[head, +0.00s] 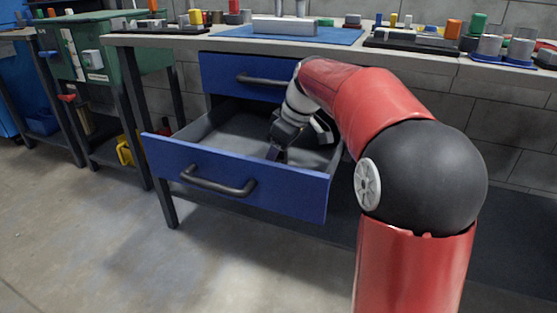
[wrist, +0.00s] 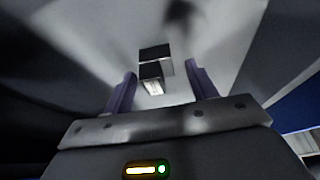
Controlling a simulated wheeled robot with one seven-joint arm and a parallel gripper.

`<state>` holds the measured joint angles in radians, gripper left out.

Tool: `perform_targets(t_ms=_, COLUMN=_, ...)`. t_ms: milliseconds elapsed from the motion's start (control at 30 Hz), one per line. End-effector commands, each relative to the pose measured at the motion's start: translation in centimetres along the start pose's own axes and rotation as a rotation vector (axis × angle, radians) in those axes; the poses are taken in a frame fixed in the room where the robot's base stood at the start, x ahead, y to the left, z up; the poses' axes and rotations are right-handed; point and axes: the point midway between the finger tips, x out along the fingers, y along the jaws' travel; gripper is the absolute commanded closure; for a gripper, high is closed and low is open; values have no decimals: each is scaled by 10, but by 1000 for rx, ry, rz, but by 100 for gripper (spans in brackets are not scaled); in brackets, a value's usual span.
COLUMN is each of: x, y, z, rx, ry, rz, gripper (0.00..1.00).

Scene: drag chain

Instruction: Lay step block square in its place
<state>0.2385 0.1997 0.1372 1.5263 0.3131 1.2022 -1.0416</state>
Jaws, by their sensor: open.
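A small step block (wrist: 151,72) with dark faces and a paler lower face shows in the wrist view, on the grey floor of the open drawer. My gripper (wrist: 161,72) is open, with one purple finger on each side of the block in the picture. I cannot tell how far the fingertips are from it. In the head view my gripper (head: 274,152) reaches down into the open blue drawer (head: 235,191). The block is not visible there, hidden by the drawer front or my arm.
A closed blue drawer (head: 225,77) sits above the open one. The bench top (head: 180,40) carries a blue mat (head: 300,36), a dark tray (head: 410,42) and several coloured parts. A green cabinet (head: 120,60) stands at the left. The drawer walls surround my gripper.

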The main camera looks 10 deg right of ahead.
Motion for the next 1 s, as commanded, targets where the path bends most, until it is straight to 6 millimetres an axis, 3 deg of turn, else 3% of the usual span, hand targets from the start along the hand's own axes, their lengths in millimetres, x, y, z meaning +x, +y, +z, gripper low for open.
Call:
perform_targets(t_ms=133, x=0, y=0, z=0, rx=0, ry=0, rz=0, gripper=45)
perform_targets(t_ms=567, x=-1, y=0, z=0, rx=0, ry=0, rz=0, gripper=100)
perform_targets(t_ms=833, x=-3, y=0, z=-1, rx=0, ry=1, rz=2, gripper=100)
perform_targets(t_ms=1000, x=-14, y=1, z=-6, rx=-1, ry=3, rz=3, gripper=100)
